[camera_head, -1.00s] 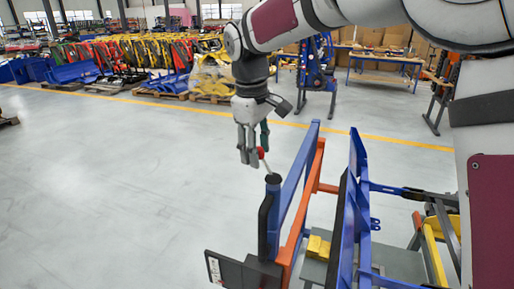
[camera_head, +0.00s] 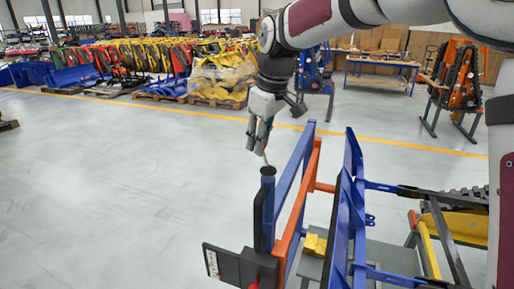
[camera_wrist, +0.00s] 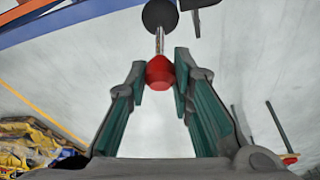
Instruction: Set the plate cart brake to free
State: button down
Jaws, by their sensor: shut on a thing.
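The plate cart appears to be the blue and orange frame (camera_head: 292,195) in the lower middle of the head view. A dark-capped post (camera_head: 267,172) stands at its left end. A thin metal rod (camera_head: 265,158) rises from the cap, leaning slightly left. In the wrist view the rod (camera_wrist: 159,42) ends in a red knob (camera_wrist: 160,72). My gripper (camera_head: 262,146) is just above the post, shut on the red knob, which its fingers hide in the head view. In the wrist view the fingers (camera_wrist: 161,76) flank the knob.
A black plate with a label (camera_head: 240,266) juts out at the cart's lower left. Blue uprights (camera_head: 345,215) and a yellow block (camera_head: 315,244) are to the right. Another rod with a red end (camera_wrist: 289,158) shows in the wrist view. Open floor (camera_head: 110,200) lies left.

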jog(key=shift+s+d+r+t+y+p, duration=0.1)
jog(key=shift+s+d+t+y+p, duration=0.1)
jog(key=shift+d+y, duration=0.25)
jog(key=shift+s+d+r+t+y+p, duration=0.1)
jog(key=shift+d+t+y+p, duration=0.1)
jog(key=shift+d+y, duration=0.2)
jog(key=shift+s+d+y+p, duration=0.15)
jog(key=shift+d+y+p, duration=0.3)
jog(key=shift+y, duration=0.3)
jog(key=shift+s+d+f+p, duration=0.25)
jog(key=shift+d+f+p, duration=0.05)
jog(key=shift+d, duration=0.4)
jog(key=shift+s+d+f+p, duration=0.25)
jog(key=shift+d, duration=0.45)
jog(key=shift+s+d+f+p, duration=0.25)
jog(key=shift+d+f+p, duration=0.05)
jog(key=shift+d, duration=0.5)
jog(key=c, duration=1.4)
grip_release()
jog(key=shift+w+f, duration=0.1)
jog(key=shift+w, duration=0.05)
